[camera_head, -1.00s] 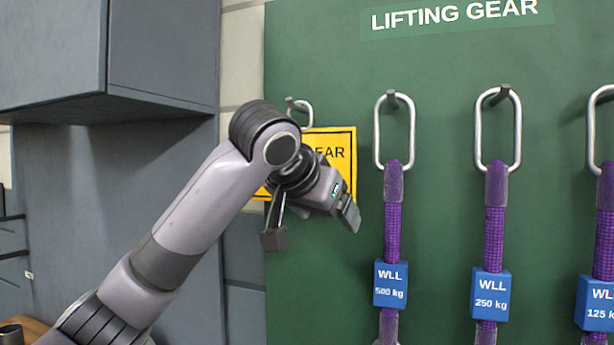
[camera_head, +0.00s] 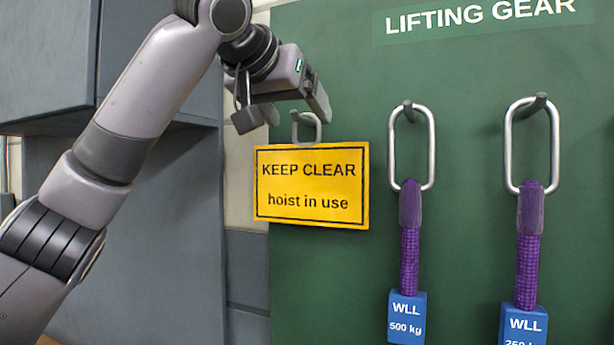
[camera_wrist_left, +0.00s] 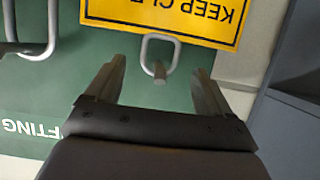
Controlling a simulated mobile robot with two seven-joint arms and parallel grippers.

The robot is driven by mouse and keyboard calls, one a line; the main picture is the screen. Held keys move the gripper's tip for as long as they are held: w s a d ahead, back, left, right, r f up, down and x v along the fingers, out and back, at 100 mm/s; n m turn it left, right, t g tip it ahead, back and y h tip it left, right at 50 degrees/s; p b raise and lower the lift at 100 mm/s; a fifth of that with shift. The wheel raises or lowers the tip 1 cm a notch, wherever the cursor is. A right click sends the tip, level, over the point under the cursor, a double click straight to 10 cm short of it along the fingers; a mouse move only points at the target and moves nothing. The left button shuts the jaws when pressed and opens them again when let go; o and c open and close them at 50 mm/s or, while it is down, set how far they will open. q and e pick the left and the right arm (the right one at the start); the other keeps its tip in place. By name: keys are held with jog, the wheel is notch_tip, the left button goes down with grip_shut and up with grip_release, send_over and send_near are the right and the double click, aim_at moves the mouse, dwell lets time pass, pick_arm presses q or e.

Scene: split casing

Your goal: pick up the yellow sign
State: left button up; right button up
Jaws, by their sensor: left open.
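The yellow sign (camera_head: 311,186) with a black border reads "KEEP CLEAR hoist in use". It hangs against the green board by a metal loop (camera_head: 306,127) on a peg. In the left wrist view the sign (camera_wrist_left: 170,17) appears upside down and is cut off by the top edge. My left gripper (camera_head: 283,112) is open and empty, just above the sign and close to the loop. In the left wrist view the loop (camera_wrist_left: 160,52) and its peg lie between the lines of the two spread fingers, towards their tips. My right gripper is not in view.
The green board (camera_head: 460,70) carries the "LIFTING GEAR" label. Purple slings (camera_head: 409,235) and (camera_head: 528,255) hang from steel links on pegs right of the sign, with blue WLL tags. A grey cabinet (camera_head: 50,60) stands at the left, near my arm.

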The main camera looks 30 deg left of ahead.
aim_at(303, 116)
pick_arm(q)
jog(key=x, duration=0.3)
jog(key=shift+w+p, duration=0.15)
jog(key=shift+p, duration=0.15)
grip_shut()
jog(key=shift+r, duration=0.15)
jog(key=shift+r, duration=0.7)
jog(key=s+d+b, duration=0.1)
jog(key=s+b, duration=0.5)
jog(key=s, duration=1.2)
jog(key=shift+b, duration=0.35)
